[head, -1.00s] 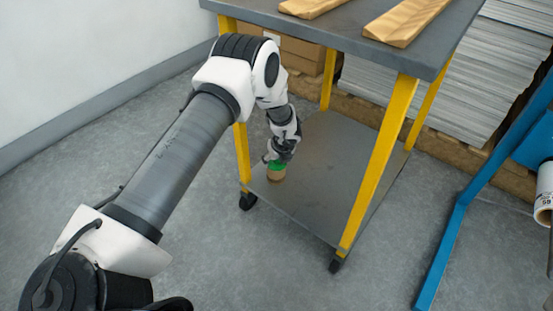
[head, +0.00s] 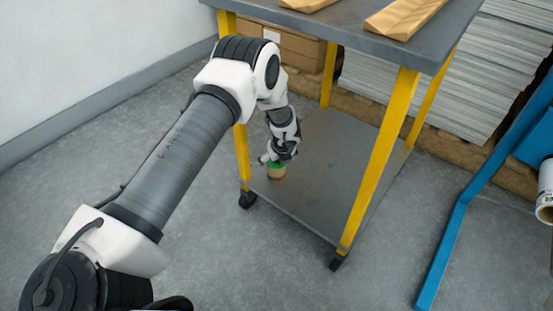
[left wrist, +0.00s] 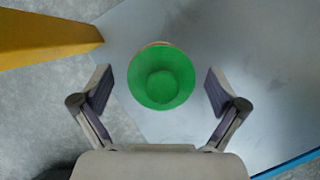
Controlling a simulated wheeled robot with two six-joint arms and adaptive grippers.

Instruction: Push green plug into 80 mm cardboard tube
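The green plug (left wrist: 162,76) is a round cupped piece seen from above in the left wrist view. It covers the top of the cardboard tube, whose tan rim (left wrist: 155,44) shows as a thin sliver at the plug's far edge. In the head view the short tube (head: 276,173) stands upright on the cart's lower shelf, with a bit of green plug (head: 277,164) at its top. How deep the plug sits is hidden. My left gripper (left wrist: 158,82) is open above them, its fingers on either side of the plug with gaps. It also shows in the head view (head: 276,159). My right gripper is out of view.
The grey lower shelf (head: 325,180) is otherwise bare. A blue frame (head: 450,220) stands at right.

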